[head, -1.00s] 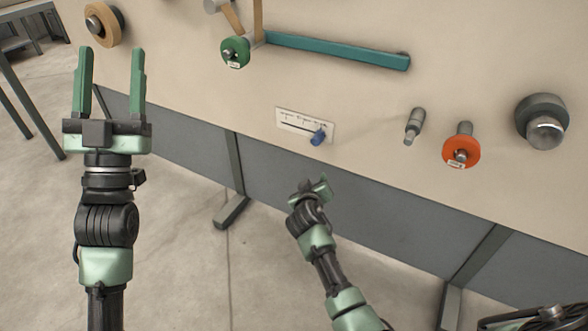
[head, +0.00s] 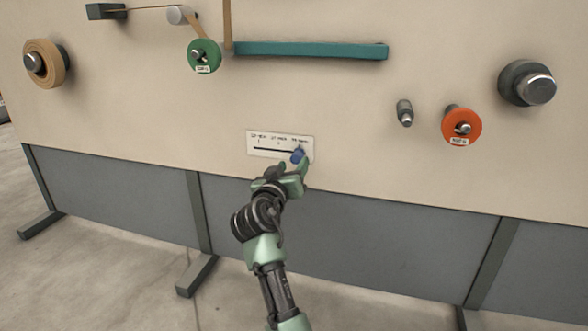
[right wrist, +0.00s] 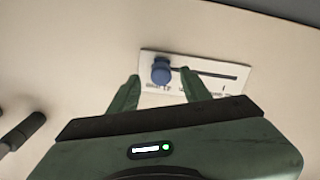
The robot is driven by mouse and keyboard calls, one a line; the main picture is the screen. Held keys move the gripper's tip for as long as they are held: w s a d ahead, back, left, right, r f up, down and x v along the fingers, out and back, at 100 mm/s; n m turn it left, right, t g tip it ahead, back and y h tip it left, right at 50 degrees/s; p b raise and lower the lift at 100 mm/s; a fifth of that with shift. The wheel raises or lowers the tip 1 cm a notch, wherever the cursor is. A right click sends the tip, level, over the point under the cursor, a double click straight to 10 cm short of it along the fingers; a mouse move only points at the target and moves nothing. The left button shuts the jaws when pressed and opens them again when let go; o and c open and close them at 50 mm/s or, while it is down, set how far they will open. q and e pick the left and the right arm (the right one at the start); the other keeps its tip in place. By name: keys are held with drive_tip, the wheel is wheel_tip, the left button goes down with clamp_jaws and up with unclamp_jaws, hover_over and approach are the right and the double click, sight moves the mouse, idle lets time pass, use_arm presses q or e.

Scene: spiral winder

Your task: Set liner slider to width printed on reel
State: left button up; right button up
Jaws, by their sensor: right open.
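The liner slider is a white scale plate (head: 265,150) with a dark slot and a blue knob (head: 297,156) on the beige panel. In the head view the knob is at the right end of the slot; the print is too small to read surely. In the right wrist view the knob (right wrist: 161,71) stands near the fingertips. My right gripper (head: 288,168) is open, its fingers (right wrist: 161,80) on either side of the knob, contact not clear. A green reel (head: 204,57) and an orange reel (head: 461,126) carry small white labels, not clearly legible. My left gripper is out of view.
A tan roll (head: 46,64) sits at the left of the panel. A teal bar (head: 315,50) runs above the slider. A grey peg (head: 405,113) and a dark grey knob (head: 527,82) stick out at the right. The panel around the slider is clear.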

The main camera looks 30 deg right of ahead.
sight(296, 162)
drive_tip(key=b+x, duration=0.1)
drive_tip(key=x, duration=0.3)
drive_tip(key=shift+f+b, duration=0.15)
drive_tip(key=shift+b, duration=0.2)
drive_tip(key=shift+w+d, duration=0.25)
clamp_jaws()
idle(0.9)
